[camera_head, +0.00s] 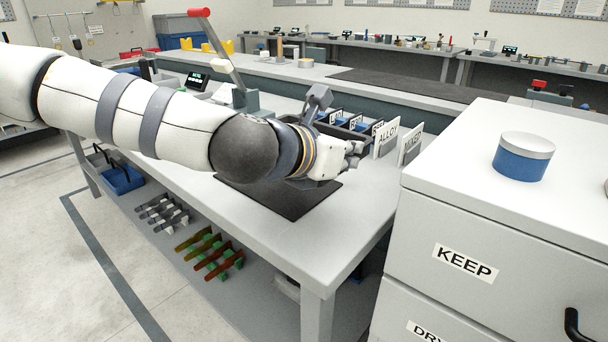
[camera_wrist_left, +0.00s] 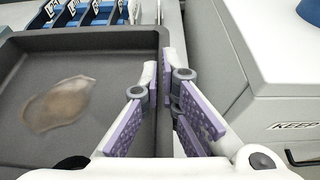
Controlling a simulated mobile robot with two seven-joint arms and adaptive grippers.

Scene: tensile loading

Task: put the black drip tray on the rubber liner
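The black drip tray (camera_wrist_left: 95,125) fills the left of the left wrist view, with a brown stain on its floor. My left gripper (camera_wrist_left: 160,78) has one finger inside and one outside its right wall, close together on that wall. In the head view the left gripper (camera_head: 352,155) is low over the bench, and my arm hides most of the tray. The dark flat rubber liner (camera_head: 290,207) lies on the bench, partly hidden under my arm and hand. My right gripper is not in view.
Blue bins with label cards (camera_wrist_left: 98,10) stand just beyond the tray. The ALLOY card (camera_head: 386,138) stands right of them. A white cabinet marked KEEP (camera_head: 440,215), with a blue tub (camera_head: 522,160) on top, stands close on the right. The front bench strip (camera_head: 285,245) is clear.

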